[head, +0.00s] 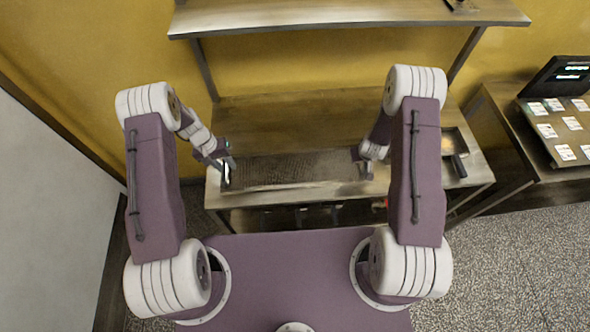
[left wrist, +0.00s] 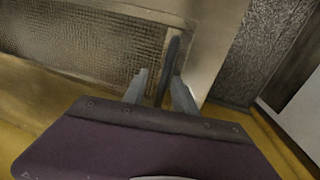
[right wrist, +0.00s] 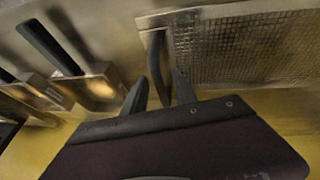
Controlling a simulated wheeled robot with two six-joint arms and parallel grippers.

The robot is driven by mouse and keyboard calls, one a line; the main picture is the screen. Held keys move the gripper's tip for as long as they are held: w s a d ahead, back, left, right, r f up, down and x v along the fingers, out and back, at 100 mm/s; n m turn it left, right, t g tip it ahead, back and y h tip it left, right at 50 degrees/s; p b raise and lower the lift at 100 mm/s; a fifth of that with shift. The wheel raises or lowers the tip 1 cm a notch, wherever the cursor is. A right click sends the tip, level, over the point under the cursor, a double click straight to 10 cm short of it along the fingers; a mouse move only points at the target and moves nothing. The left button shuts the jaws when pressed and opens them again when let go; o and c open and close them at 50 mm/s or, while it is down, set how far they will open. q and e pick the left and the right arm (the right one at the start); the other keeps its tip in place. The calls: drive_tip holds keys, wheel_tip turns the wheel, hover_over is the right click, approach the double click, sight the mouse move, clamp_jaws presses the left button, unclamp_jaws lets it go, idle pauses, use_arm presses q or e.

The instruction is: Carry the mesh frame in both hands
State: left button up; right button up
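The mesh frame (head: 290,168) is a wide rectangle of woven wire with a pale metal rim, lying along the front of the steel table. My left gripper (head: 226,172) is at its left end. In the left wrist view my left fingers (left wrist: 158,82) stand apart on either side of a dark handle (left wrist: 172,55), with a gap visible. My right gripper (head: 364,168) is at the right end. In the right wrist view my right fingers (right wrist: 158,85) stand apart around the other dark handle (right wrist: 155,60). The mesh also shows in the right wrist view (right wrist: 240,50).
A tray (head: 462,139) lies on the table right of the frame; dark-handled tools (right wrist: 45,42) show beside the right gripper. A shelf (head: 340,14) overhangs the back. A side table at right holds a card board (head: 555,128) and a screen (head: 572,76). The tabletop behind the mesh is clear.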

use_arm(q)
drive_tip(key=shift+s+r, duration=0.1)
use_arm(e)
drive_tip(key=shift+s+r, duration=0.1)
use_arm(q)
drive_tip(key=shift+a+r, duration=0.15)
drive_tip(key=shift+r, duration=0.1)
use_arm(e)
drive_tip(key=shift+s+r, duration=0.1)
drive_tip(key=shift+r, duration=0.3)
use_arm(q)
wheel_tip(320, 180, up, 11)
drive_tip(key=a, duration=0.2)
use_arm(e)
drive_tip(key=v, duration=1.1)
use_arm(q)
drive_tip(key=shift+r, duration=0.1)
use_arm(e)
drive_tip(key=shift+s, duration=0.15)
